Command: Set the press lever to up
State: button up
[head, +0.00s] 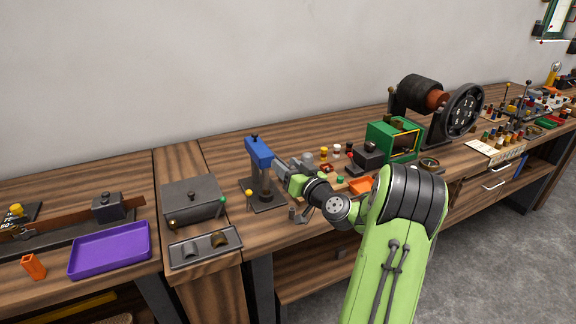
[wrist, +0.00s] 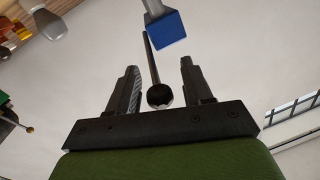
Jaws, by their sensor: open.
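The press has a blue head (head: 259,148) on a grey column (head: 265,184), standing on a dark base plate at the middle of the bench. The blue head also shows in the wrist view (wrist: 166,33). The press lever (wrist: 152,62) is a thin dark rod with a black ball knob (wrist: 160,96) at its end. My gripper (head: 284,172) is open beside the press head, on its right. In the wrist view its two fingers stand either side of the rod and knob, with gaps on both sides. The lever is mostly hidden by my gripper in the head view.
Left of the press are a dark grey box (head: 193,199), a two-part tray (head: 205,248) and a purple tray (head: 109,250). A yellow-knobbed pin (head: 248,194) stands close to the press base. A green-framed box (head: 394,139) and small parts lie to the right. The wall is behind.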

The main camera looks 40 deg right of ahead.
grip_shut()
dwell(0.3)
